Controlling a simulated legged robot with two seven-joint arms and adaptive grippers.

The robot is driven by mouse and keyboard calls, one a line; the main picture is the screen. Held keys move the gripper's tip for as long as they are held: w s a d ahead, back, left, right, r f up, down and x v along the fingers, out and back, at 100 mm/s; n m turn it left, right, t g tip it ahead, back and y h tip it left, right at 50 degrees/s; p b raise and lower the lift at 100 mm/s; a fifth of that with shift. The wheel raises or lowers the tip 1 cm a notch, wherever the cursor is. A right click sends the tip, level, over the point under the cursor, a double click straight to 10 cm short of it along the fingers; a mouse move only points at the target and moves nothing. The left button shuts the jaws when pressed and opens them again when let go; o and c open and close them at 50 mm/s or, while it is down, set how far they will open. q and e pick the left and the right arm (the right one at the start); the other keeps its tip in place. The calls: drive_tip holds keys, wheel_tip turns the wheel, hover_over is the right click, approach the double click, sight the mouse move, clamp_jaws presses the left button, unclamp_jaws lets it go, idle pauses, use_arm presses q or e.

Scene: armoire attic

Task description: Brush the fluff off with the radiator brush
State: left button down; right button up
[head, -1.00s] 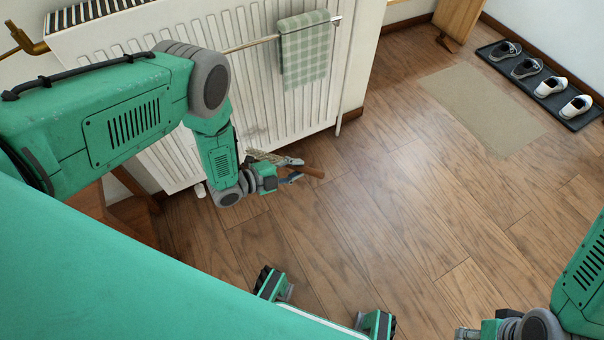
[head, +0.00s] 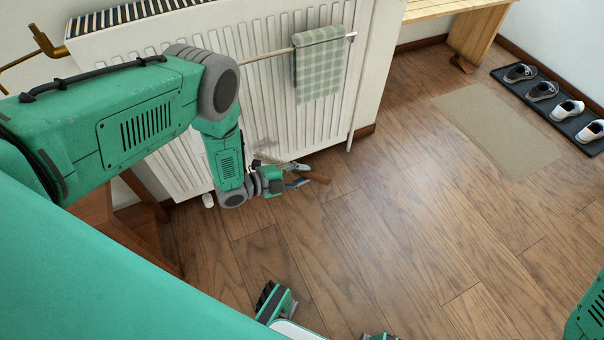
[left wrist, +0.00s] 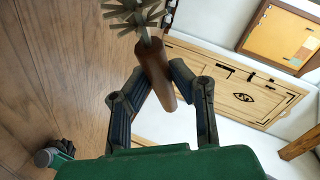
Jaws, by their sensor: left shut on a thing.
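The radiator brush has a brown wooden handle (head: 316,177) and pale bristles, which show clearly in the left wrist view (left wrist: 136,14). My left gripper (head: 298,175) is shut on the handle, in front of the lower part of the white radiator (head: 290,105). In the left wrist view the two fingers (left wrist: 158,80) close on the handle from both sides. A faint grey smudge (head: 266,146) on the radiator near the brush head may be the fluff; it is too small to be sure. I cannot tell whether the bristles touch the radiator. My right gripper is out of view.
A green checked towel (head: 318,68) hangs on a rail across the radiator. A brass pipe (head: 45,40) is at its left. A wooden bench (head: 470,35), a beige mat (head: 497,128) and a shoe tray (head: 590,143) are at the right. The middle floor is clear.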

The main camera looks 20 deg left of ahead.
use_arm(q)
drive_tip(key=shift+w, duration=0.15)
drive_tip(key=shift+w+a, duration=0.25)
drive_tip(key=shift+a, duration=0.25)
drive_tip(key=shift+w+a+b, duration=0.25)
drive_tip(key=shift+a+b, duration=0.05)
drive_tip(key=shift+b, duration=0.1)
drive_tip(key=w+d+b, duration=0.1)
drive_tip(key=w+d, duration=0.6)
drive_tip(key=w, duration=0.2)
drive_tip(key=shift+w+d+b, duration=0.2)
drive_tip(key=shift+d+b, duration=0.05)
drive_tip(key=shift+b, duration=0.05)
idle(0.8)
